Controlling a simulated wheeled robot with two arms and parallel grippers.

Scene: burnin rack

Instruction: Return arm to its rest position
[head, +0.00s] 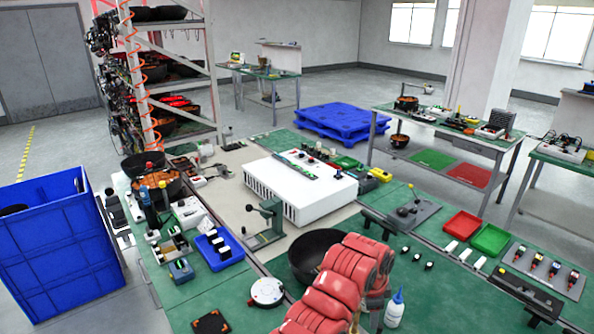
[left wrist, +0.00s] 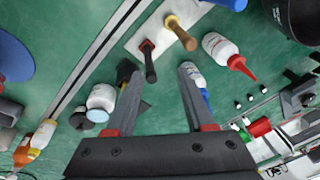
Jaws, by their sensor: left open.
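My left arm (head: 350,265), with red segmented covers, reaches up over the near bench edge in the head view. Its gripper is mostly hidden behind the arm there. In the left wrist view my left gripper (left wrist: 161,72) has two grey fingers spread apart with nothing between them, above the green bench mat (left wrist: 165,118). A dark-handled tool with a red end (left wrist: 148,60) and a tool with a wooden head (left wrist: 181,34) lie beyond the fingertips. A small white bottle (left wrist: 195,76) shows beside the right finger. My right gripper is in neither view.
A black bowl (head: 305,262) sits beside the arm, and a white bottle (head: 394,312) stands right of it. A white box (head: 300,187) and green press (head: 267,222) stand farther back. A blue bin (head: 55,250) is at left; a white jar (left wrist: 101,98) is near the left finger.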

